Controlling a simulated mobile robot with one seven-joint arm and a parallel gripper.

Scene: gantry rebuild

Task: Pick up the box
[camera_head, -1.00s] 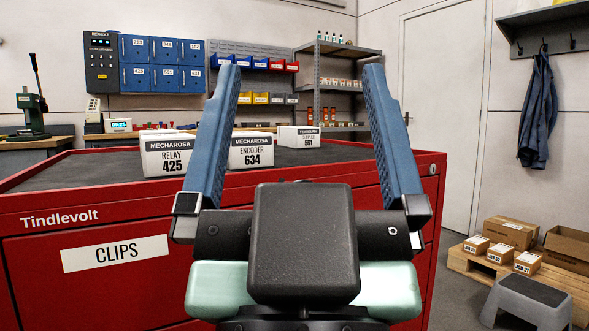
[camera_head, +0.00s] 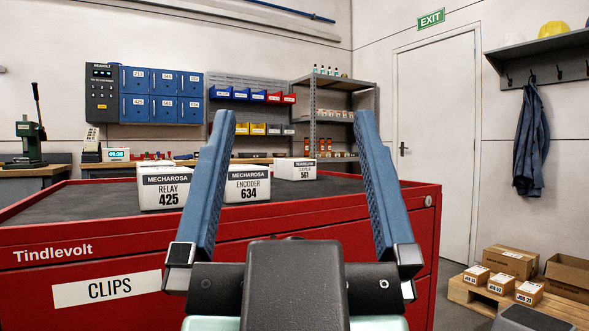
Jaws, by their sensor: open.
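The relay 425 box (camera_head: 162,190) is at left, just left of my gripper's left finger. The encoder 634 box (camera_head: 247,186) is in the middle, seen between the fingers, with its left edge close to the left finger in the picture. The 561 box (camera_head: 296,170) is farther back and also shows between the fingers. My gripper (camera_head: 296,114) is open and empty, its blue fingers wide apart and pointing forward. Which box is meant cannot be told.
A workbench with a green press (camera_head: 29,140) and blue lockers (camera_head: 162,94) stand behind. A grey shelf rack (camera_head: 331,115) is at the back. A pallet (camera_head: 470,296) with cartons and a grey step stool (camera_head: 530,318) are at lower right. Floor shows right of the cabinet.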

